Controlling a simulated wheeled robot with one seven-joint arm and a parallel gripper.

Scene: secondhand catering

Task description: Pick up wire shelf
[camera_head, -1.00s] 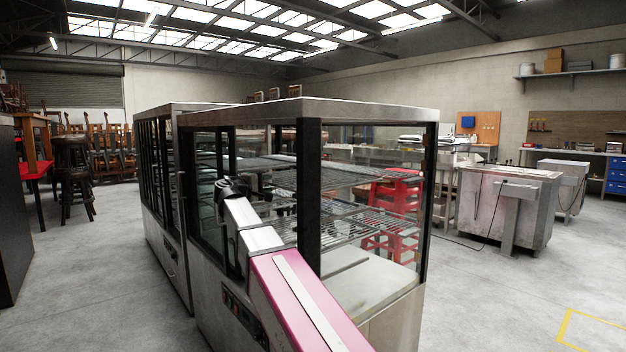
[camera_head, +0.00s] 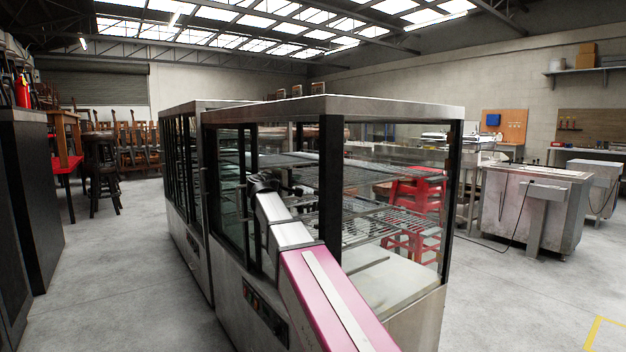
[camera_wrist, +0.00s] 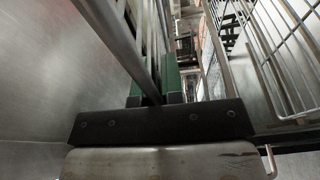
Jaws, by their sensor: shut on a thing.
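A wire shelf (camera_wrist: 146,40) runs between the green-padded fingers of my gripper (camera_wrist: 154,84) in the wrist view, seen nearly edge-on. The gripper is shut on its metal bars. In the head view my arm reaches into a glass display cabinet (camera_head: 333,190) through its left side. Wire shelves (camera_head: 385,222) show inside it through the glass. The fingers are hidden there behind the arm and the cabinet frame, so I cannot tell which shelf level is held in that view.
Another wire rack (camera_wrist: 285,55) is close on the right in the wrist view, and a smooth metal wall (camera_wrist: 40,70) on the left. A second cabinet (camera_head: 182,185) stands beside the first. Red stools (camera_head: 415,205) are behind the glass. Floor (camera_head: 110,270) at left is clear.

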